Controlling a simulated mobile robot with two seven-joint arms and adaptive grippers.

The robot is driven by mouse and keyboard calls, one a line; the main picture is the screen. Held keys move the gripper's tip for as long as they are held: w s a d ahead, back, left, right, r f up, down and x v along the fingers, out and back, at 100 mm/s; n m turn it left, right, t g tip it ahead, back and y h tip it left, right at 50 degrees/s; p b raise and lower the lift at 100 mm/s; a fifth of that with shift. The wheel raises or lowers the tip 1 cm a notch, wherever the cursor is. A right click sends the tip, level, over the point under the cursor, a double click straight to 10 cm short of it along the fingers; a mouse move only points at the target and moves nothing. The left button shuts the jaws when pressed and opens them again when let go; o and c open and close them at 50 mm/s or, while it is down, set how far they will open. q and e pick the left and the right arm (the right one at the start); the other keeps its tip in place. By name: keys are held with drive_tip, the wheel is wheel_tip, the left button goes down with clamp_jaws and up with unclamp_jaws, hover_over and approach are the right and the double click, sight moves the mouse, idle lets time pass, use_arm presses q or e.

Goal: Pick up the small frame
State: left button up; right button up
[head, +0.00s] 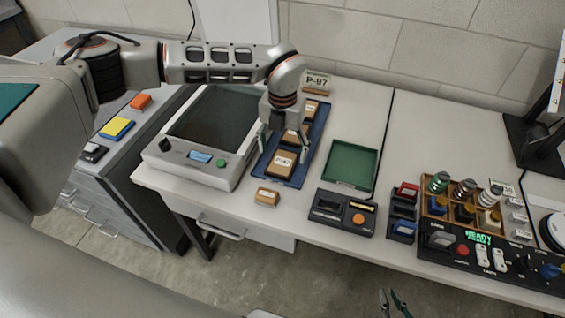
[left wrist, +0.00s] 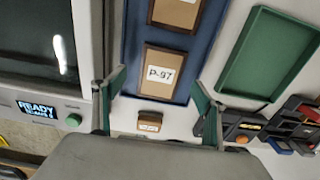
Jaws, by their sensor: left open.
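A brown frame with a white P-97 label (head: 281,165) lies at the near end of a blue tray (head: 272,177). It shows in the left wrist view (left wrist: 160,55) between my finger lines. More brown labelled frames (head: 311,107) lie behind it in the tray, one partly hidden by my gripper. A smaller brown labelled block (head: 267,198) sits on the table in front of the tray, also in the left wrist view (left wrist: 150,121). My left gripper (head: 283,145) is open and empty above the tray. My right gripper (head: 392,300) shows its fingertips apart at the bottom edge, empty.
A grey device with a dark screen (head: 215,120) stands close left of the tray. A P-97 sign (head: 317,83) stands behind. A green tray (head: 350,163) and a black device (head: 342,214) are to the right, then a sorter with spools (head: 463,200).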

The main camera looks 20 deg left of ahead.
sight(282, 163)
use_arm(q)
wheel_tip(282, 163, down, 3)
drive_tip(key=shift+d+r, duration=0.1)
drive_tip(key=c, duration=1.2)
drive_tip(key=shift+c, duration=0.2)
